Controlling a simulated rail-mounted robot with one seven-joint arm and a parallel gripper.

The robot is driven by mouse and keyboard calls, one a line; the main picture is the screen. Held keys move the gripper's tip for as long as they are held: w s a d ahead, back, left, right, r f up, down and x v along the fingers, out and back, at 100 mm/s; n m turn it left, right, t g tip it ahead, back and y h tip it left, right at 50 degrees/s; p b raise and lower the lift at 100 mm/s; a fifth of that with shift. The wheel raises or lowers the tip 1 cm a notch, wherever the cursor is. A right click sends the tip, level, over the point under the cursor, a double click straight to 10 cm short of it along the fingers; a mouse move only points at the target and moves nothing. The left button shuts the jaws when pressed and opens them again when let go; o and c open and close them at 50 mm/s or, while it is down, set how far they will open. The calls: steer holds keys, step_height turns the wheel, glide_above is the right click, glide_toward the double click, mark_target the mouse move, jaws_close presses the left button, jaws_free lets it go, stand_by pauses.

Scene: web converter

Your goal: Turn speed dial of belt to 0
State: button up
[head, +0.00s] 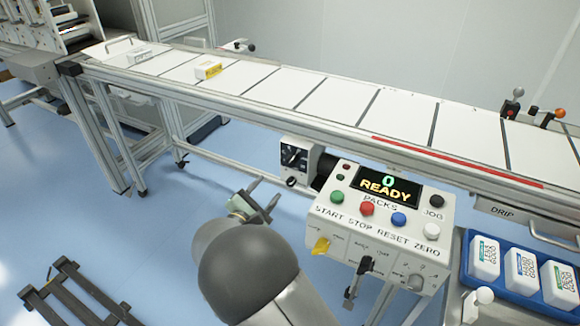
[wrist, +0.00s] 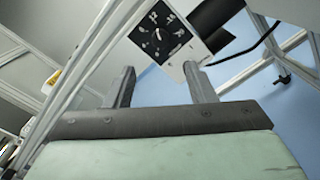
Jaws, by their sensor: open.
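The speed dial (head: 292,156) is a black knob on a small white box under the belt's front rail, left of the control panel. In the wrist view the dial (wrist: 158,36) shows as a black face with white numbers, above and between my fingers; its exact setting is too small to read. My gripper (head: 261,193) is open and empty, below and left of the dial box and apart from it. Its two fingers also show in the wrist view (wrist: 160,82). The belt (head: 330,97) runs across behind.
A blue tray (head: 512,290) of white packs is at the lower right. Two packs lie on the belt's left part.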

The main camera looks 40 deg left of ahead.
mark_target(290, 163)
steer(key=w, duration=0.4)
steer(key=w+a, duration=0.1)
steer(key=w, duration=0.7)
steer(key=shift+w+a, duration=0.25)
steer(key=shift+a, duration=0.15)
steer(key=c, duration=1)
